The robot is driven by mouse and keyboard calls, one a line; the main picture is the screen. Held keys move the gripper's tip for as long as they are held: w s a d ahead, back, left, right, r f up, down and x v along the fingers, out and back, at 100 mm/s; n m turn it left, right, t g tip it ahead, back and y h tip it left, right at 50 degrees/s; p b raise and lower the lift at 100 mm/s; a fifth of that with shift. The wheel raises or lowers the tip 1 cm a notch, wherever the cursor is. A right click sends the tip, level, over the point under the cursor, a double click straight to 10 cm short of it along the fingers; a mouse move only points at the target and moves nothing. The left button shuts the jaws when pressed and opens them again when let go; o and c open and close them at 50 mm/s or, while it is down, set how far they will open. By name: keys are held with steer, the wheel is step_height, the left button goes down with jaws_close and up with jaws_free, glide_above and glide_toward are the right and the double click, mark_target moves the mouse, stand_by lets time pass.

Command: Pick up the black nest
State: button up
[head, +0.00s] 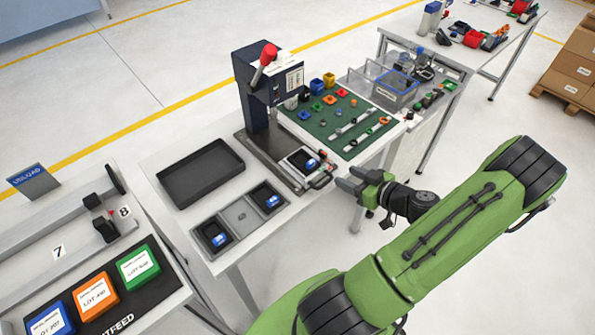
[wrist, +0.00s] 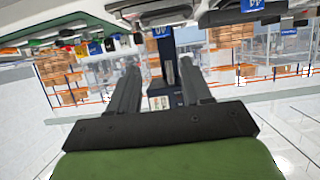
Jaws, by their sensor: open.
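Black nests with blue pieces in them show in the head view: one (head: 289,162) on the press base, one (head: 256,192) at the right end of a row on the white table, and one (head: 207,228) at the row's left end. I cannot tell which one the task means. My gripper (head: 346,178) is open and empty, to the right of the press nest and apart from it, near the table edge. In the wrist view my gripper (wrist: 157,72) shows two parted fingers with nothing held. Dark nest-like shapes with blue marks at that view's top are cut off.
The dark blue press (head: 250,85) with a red knob stands behind the press nest. An empty black tray (head: 200,190) lies to its left. A green mat (head: 330,125) with small parts lies to its right. Blue, orange and green boxes (head: 139,266) sit front left.

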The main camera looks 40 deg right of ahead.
mark_target(312, 161)
steer(key=p+x, duration=0.1)
steer(key=x, duration=1.3)
steer(key=shift+w+a, duration=0.2)
steer(key=shift+w, duration=0.15)
steer(key=shift+s, duration=0.1)
jaws_close()
